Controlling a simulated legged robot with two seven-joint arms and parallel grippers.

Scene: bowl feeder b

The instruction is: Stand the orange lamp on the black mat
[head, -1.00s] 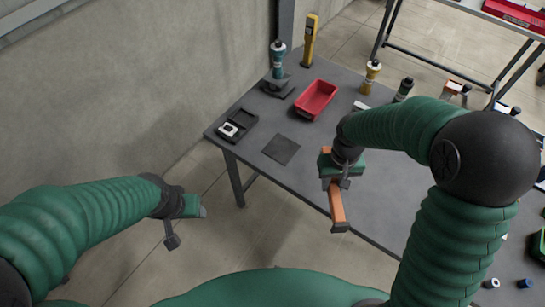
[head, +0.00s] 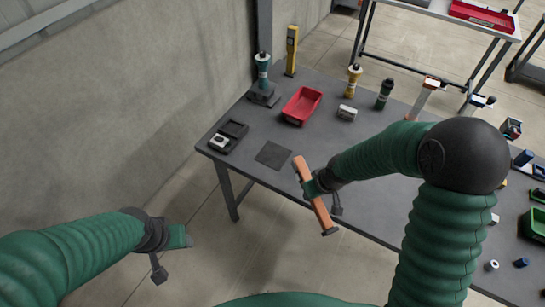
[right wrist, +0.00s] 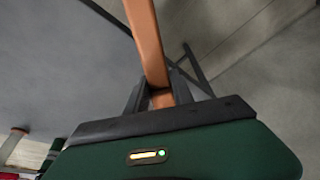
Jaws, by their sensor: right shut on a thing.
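The orange lamp (head: 317,207) is a long bar with a dark piece at its lower end in the head view. My right gripper (head: 309,185) is shut on it, and it also shows between the fingers in the right wrist view (right wrist: 146,35). The lamp is tilted, held by the table's front edge, to the right of the mat and apart from it. The black mat (head: 273,155) lies flat and bare near the front left of the table. My left gripper (head: 187,238) hangs off the table at the lower left; its fingers are not clear.
The grey table (head: 245,178) carries a black tray (head: 239,128) left of the mat and a red bin (head: 302,104) behind it. A teal lamp-like item (head: 263,72), a white block (head: 347,112), a yellow item (head: 353,80) and a dark green item (head: 384,94) stand farther back.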

